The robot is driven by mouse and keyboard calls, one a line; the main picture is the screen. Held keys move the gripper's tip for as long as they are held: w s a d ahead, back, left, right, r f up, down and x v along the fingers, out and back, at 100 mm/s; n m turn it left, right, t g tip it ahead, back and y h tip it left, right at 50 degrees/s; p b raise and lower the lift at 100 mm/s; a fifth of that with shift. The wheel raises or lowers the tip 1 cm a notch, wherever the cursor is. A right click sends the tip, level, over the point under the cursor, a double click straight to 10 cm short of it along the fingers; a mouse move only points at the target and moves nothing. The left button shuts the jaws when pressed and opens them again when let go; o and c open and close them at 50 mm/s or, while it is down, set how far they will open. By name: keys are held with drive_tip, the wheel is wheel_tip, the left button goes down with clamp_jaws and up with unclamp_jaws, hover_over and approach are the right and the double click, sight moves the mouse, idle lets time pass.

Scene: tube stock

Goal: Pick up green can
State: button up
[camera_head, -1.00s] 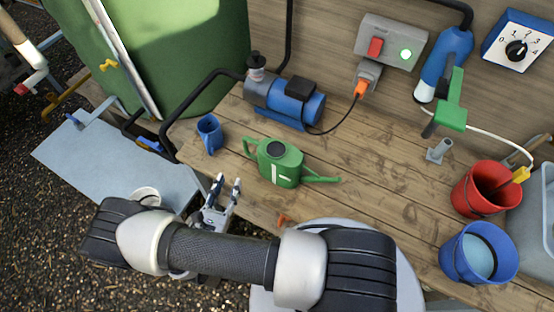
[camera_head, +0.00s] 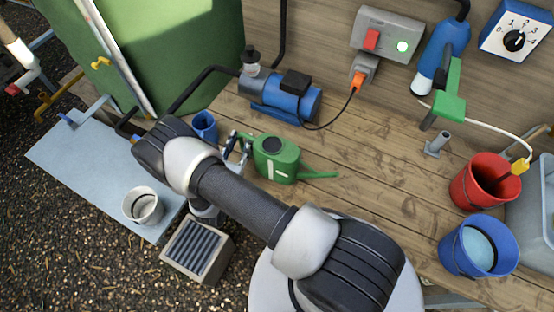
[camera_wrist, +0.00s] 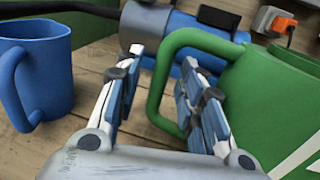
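The green can (camera_head: 276,162) is a watering can with a dark round opening on top and a spout pointing right. It stands upright on the wooden bench. My gripper (camera_head: 238,145) is at its left, on the handle side. In the wrist view, the fingers of my gripper (camera_wrist: 160,95) are spread apart. The green handle (camera_wrist: 156,90) shows between them, with the right finger overlapping the handle loop. The can's body (camera_wrist: 270,100) is at the right of that view. I cannot tell whether a finger touches the handle.
A blue mug (camera_head: 205,126) stands left of the can; it also shows in the wrist view (camera_wrist: 42,75). A blue pump (camera_head: 285,98) sits behind. Red (camera_head: 478,190) and blue (camera_head: 470,252) buckets stand at the right. The bench middle (camera_head: 375,165) is clear.

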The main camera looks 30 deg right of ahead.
drive_tip(key=shift+w+d, duration=0.2)
drive_tip(key=shift+w, duration=0.05)
drive_tip(key=shift+c, duration=0.2)
clamp_jaws()
idle(0.4)
